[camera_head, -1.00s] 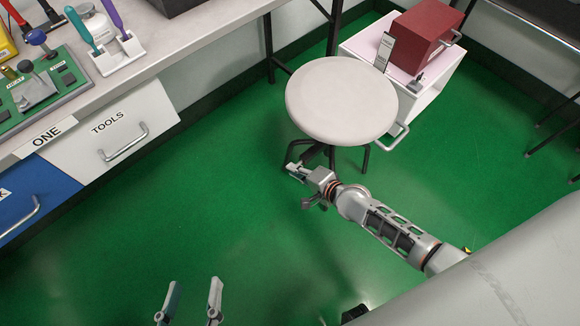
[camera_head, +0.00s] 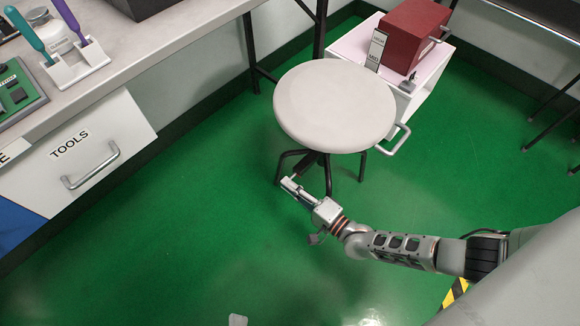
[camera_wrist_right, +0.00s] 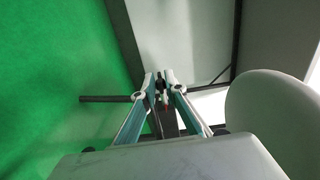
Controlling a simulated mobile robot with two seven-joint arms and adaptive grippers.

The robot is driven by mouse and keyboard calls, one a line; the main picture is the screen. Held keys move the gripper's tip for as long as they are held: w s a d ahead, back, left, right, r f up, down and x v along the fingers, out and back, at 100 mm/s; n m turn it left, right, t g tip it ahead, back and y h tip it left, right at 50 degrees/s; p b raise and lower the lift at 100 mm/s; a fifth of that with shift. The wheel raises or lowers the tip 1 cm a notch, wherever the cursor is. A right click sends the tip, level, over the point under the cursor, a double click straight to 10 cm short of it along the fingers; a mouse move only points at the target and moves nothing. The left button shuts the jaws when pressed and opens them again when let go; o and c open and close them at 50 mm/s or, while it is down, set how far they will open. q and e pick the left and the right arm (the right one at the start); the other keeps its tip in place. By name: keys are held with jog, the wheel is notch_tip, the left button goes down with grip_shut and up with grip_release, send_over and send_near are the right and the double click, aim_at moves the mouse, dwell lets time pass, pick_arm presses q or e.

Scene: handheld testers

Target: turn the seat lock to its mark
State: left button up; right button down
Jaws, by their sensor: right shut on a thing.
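The stool has a round pale seat (camera_head: 335,105) on dark legs and stands on the green floor. My right gripper (camera_head: 291,184) is below the seat's near left edge. In the right wrist view its fingers (camera_wrist_right: 161,82) are close together on a small dark part under the seat, the seat lock (camera_wrist_right: 161,90). A small red spot shows just below the fingertips. The lock's mark cannot be made out clearly. The seat edge (camera_wrist_right: 272,115) shows at the right there. Of my left gripper only a fingertip (camera_head: 238,320) shows at the bottom edge of the head view.
A workbench with a TOOLS drawer (camera_head: 80,150) stands at left, with a pen holder (camera_head: 75,68) on top. A white cabinet (camera_head: 428,85) bearing a red box (camera_head: 413,35) stands behind the stool. Its handle (camera_head: 398,140) sticks out beside the seat. The floor in front is clear.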

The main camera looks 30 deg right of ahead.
jog(key=shift+w, duration=0.15)
dwell(0.5)
jog(key=c, duration=2)
grip_release()
jog(key=shift+c, duration=0.2)
jog(key=shift+s, duration=0.2)
jog(key=v, duration=1.1)
jog(key=shift+s+d, duration=0.2)
jog(key=shift+s, duration=0.05)
jog(key=shift+f, duration=0.15)
